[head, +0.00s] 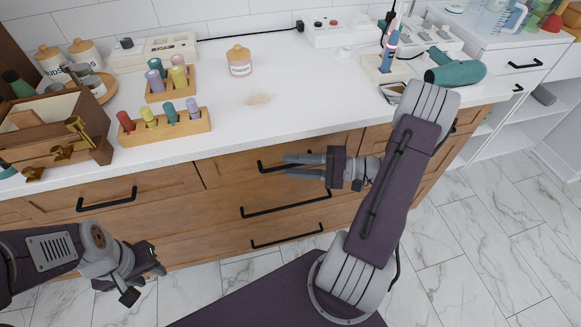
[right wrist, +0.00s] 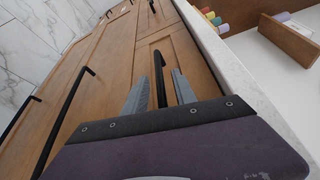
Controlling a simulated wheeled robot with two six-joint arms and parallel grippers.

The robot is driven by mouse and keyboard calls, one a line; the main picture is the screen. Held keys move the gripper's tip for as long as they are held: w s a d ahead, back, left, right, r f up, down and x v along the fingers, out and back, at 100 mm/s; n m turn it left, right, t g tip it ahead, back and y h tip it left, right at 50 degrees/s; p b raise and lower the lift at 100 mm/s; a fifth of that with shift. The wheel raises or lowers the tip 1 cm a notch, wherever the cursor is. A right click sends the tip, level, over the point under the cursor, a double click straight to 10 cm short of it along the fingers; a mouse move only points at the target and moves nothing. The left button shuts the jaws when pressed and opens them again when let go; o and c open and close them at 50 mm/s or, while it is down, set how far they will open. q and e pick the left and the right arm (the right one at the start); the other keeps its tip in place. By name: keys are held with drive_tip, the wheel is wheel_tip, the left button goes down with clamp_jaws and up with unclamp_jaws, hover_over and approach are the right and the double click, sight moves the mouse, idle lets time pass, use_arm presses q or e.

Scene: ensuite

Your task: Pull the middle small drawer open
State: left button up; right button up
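The middle small drawer (head: 232,166) is in the top row of the wooden cabinet, just under the white counter, and looks closed. Its black bar handle (head: 268,168) is partly hidden by my right gripper (head: 287,164) in the head view. In the right wrist view the handle (right wrist: 159,70) shows between the two spread fingers of my right gripper (right wrist: 160,76), with a gap on each side. The right gripper is open and points at the drawer front. My left gripper (head: 146,282) is open and empty, low at the left in front of the cabinet.
Wider drawers with black handles (head: 286,206) lie below, and a left small drawer (head: 107,198) is beside. Marble floor is free at right.

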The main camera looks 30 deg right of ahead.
drive_tip(key=shift+w+a+f, duration=0.1)
drive_tip(key=shift+w+a, duration=0.3)
drive_tip(key=shift+a, duration=0.2)
clamp_jaws()
idle(1.0)
